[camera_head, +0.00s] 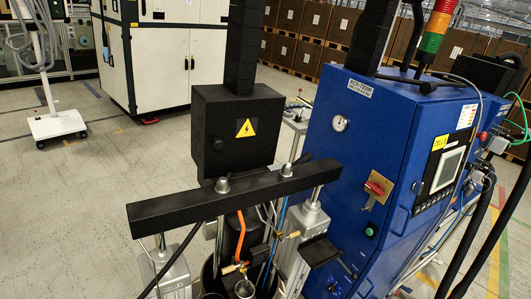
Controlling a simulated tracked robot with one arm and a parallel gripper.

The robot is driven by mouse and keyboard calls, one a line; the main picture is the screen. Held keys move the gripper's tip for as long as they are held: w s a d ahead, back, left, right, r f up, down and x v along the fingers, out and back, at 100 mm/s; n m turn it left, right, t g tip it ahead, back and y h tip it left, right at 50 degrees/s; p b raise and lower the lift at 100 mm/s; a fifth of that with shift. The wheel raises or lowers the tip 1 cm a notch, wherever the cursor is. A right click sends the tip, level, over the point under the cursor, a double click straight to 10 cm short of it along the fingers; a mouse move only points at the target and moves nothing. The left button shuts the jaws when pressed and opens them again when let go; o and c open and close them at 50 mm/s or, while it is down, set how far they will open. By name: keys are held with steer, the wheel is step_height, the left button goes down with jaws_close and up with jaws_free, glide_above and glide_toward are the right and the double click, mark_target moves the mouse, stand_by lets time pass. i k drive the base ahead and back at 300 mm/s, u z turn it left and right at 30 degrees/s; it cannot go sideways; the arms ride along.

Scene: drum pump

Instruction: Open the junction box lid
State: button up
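The junction box (240,150) is a dark box with a yellow lightning-bolt warning triangle (246,128) on its front. It stands above a black crossbar, left of the blue cabinet. Its front lid looks shut, with a small round knob or lock (218,144) at the left of the front face. My gripper (302,83) reaches in from the top edge as two dark ribbed fingers, wide apart and empty. The left finger overlaps the top of the box in the picture, and the right finger overlaps the top of the blue cabinet. I cannot tell whether either touches.
The blue cabinet (335,165) has a gauge, a red switch, a screen and a signal tower (436,30). The black crossbar (170,208) spans below the box, above a drum and hoses. A white cabinet (175,60) stands behind.

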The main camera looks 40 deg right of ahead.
mark_target(247, 139)
steer(key=k, duration=0.25)
steer(key=z, duration=0.8)
steer(key=i, duration=1.05)
steer(key=u, duration=0.55)
steer(key=k, duration=1.15)
steer(key=z, duration=0.75)
steer(key=i, duration=0.2)
steer(key=u, duration=0.1)
